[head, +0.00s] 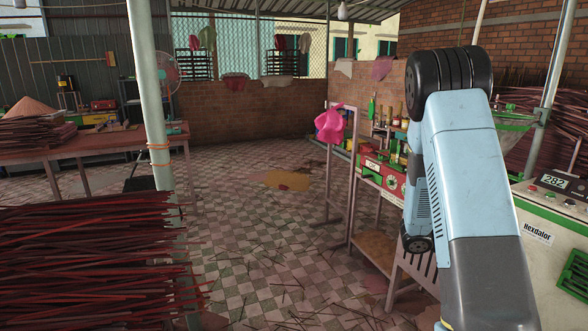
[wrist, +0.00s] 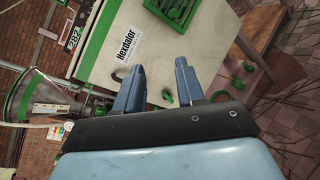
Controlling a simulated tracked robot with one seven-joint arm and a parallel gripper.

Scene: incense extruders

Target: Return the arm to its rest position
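My arm (head: 465,165) rises at the right of the head view, bent at a black joint near the top. It covers part of the bench and machines behind it. My gripper (wrist: 160,68) shows in the wrist view with its two blue-grey fingers apart and nothing held between them. Beyond the fingers is the white side of a machine marked Hexdator (wrist: 122,48), seen tilted. I cannot make out the gripper's fingers in the head view.
The Hexdator machine (head: 540,236) stands right of my arm. A red-and-green machine (head: 384,178) sits on a bench behind it. Red incense sticks (head: 90,265) are piled at front left, beside a post (head: 150,95). The tiled floor (head: 240,235) is mostly open, with scattered sticks.

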